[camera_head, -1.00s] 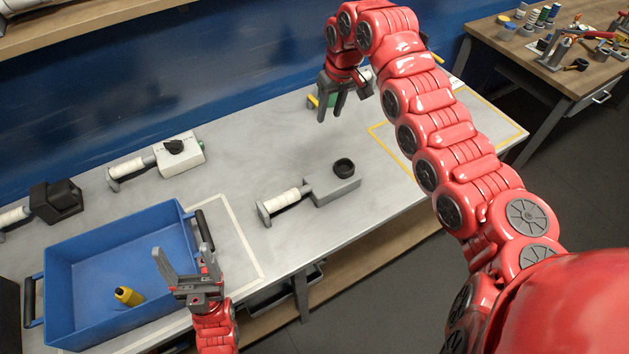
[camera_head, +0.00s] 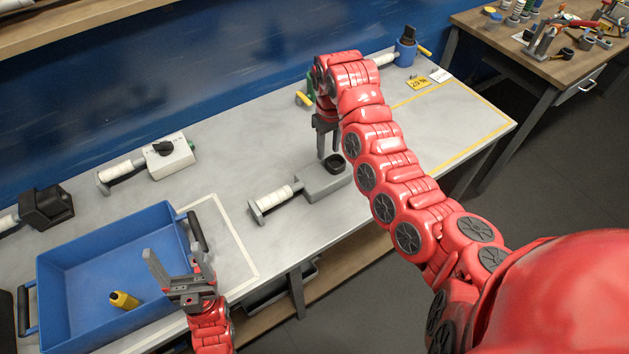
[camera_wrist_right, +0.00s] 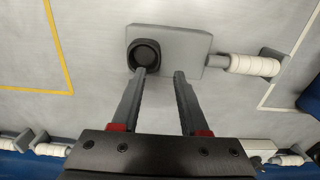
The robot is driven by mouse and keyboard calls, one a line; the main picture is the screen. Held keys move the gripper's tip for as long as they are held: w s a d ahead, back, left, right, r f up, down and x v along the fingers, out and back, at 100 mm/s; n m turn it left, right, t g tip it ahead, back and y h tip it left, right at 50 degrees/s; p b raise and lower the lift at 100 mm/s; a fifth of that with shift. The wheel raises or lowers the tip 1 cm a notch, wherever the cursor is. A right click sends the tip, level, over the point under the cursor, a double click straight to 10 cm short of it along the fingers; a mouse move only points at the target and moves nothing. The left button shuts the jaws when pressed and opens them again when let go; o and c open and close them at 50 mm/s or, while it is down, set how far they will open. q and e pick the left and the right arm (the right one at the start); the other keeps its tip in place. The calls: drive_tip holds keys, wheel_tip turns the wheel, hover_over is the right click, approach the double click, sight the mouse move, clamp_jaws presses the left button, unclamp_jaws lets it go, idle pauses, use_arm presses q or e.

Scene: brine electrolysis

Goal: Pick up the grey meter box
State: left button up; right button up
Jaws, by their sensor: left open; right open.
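The grey meter box (camera_head: 318,184) lies on the grey bench, with a black round dial on its right end and a white ribbed handle (camera_head: 274,199) to its left. In the right wrist view the box (camera_wrist_right: 186,47) lies beyond the fingertips, its dial near the left one. My right gripper (camera_head: 327,154) is open and empty, pointing down over the box's back edge beside the dial; contact cannot be told. It also shows in the wrist view (camera_wrist_right: 163,75). My left gripper (camera_head: 173,258) is open and empty at the blue tray's right side.
The blue tray (camera_head: 107,232) holds a yellow bottle (camera_head: 124,300). A white box (camera_head: 171,157) with a black knob and a black box (camera_head: 46,205) lie along the back. A blue holder (camera_head: 405,52) stands at the far right. The bench around the meter box is mostly clear.

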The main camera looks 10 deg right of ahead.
sight(329, 164)
drive_tip(key=shift+f, duration=0.3)
drive_tip(key=shift+d+f+p, duration=0.1)
drive_tip(key=shift+f+p, duration=0.3)
drive_tip(key=shift+p, duration=0.15)
wheel_tip(329, 164, down, 4)
drive_tip(key=shift+s+d+r+p, duration=0.1)
drive_tip(key=shift+p, duration=0.8)
drive_tip(key=shift+f, duration=0.3)
clamp_jaws()
